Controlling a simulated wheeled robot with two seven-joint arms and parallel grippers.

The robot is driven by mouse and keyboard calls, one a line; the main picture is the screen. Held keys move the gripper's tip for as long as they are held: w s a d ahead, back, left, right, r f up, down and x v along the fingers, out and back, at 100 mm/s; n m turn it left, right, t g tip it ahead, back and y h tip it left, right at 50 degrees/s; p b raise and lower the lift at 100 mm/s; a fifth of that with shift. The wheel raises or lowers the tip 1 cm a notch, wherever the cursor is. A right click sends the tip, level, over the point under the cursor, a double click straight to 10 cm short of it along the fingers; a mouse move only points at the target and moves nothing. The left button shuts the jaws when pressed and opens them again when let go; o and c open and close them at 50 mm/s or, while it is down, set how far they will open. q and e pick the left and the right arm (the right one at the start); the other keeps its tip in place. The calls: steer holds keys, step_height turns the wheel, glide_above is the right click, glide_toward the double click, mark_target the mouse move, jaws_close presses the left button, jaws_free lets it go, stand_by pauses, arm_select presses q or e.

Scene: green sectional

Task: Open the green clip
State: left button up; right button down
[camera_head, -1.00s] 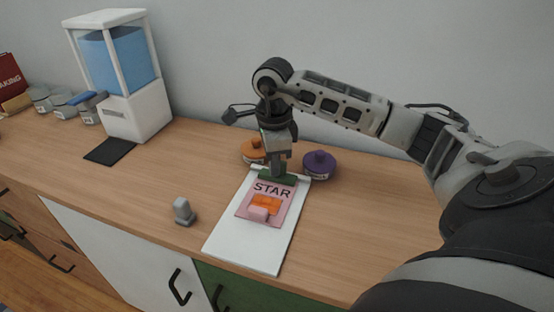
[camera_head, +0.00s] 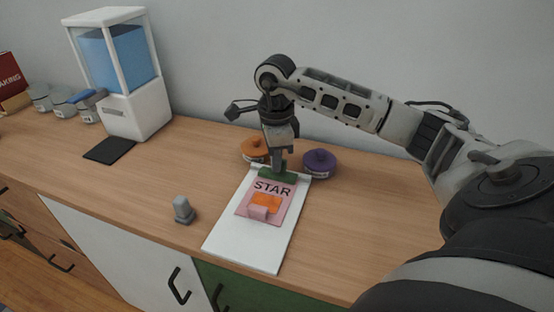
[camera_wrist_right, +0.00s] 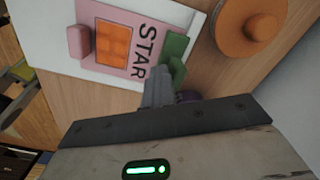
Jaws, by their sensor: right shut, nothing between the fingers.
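The green clip (camera_head: 291,177) sits at the far end of a white clipboard (camera_head: 232,236) on the wooden counter. A pink STAR sheet (camera_head: 246,206) lies on the board just below the clip, with an orange patch and a small pink block (camera_head: 258,212). My right gripper (camera_head: 279,170) points down at the clip, its fingers closed together and empty. In the right wrist view the shut fingers (camera_wrist_right: 157,88) are beside the green clip (camera_wrist_right: 175,50); whether they touch it I cannot tell. My left gripper is out of view.
An orange lidded container (camera_head: 252,149) and a purple one (camera_head: 320,162) stand close behind the clip. A grey stamp-like object (camera_head: 184,210) stands left of the board. A blue-filled dispenser (camera_head: 130,70) is at the back left. The counter's right side is clear.

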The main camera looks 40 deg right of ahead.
mark_target(275, 182)
steer(key=shift+w+d+f, duration=0.1)
steer(key=shift+w+d, duration=0.1)
steer(key=shift+d, duration=0.3)
steer(key=shift+s+a+r+p, duration=0.4)
steer(key=shift+a+r+p, duration=0.2)
steer(key=shift+a, duration=0.2)
step_height(275, 182, up, 6)
steer(key=p, duration=0.4)
stand_by(0.4)
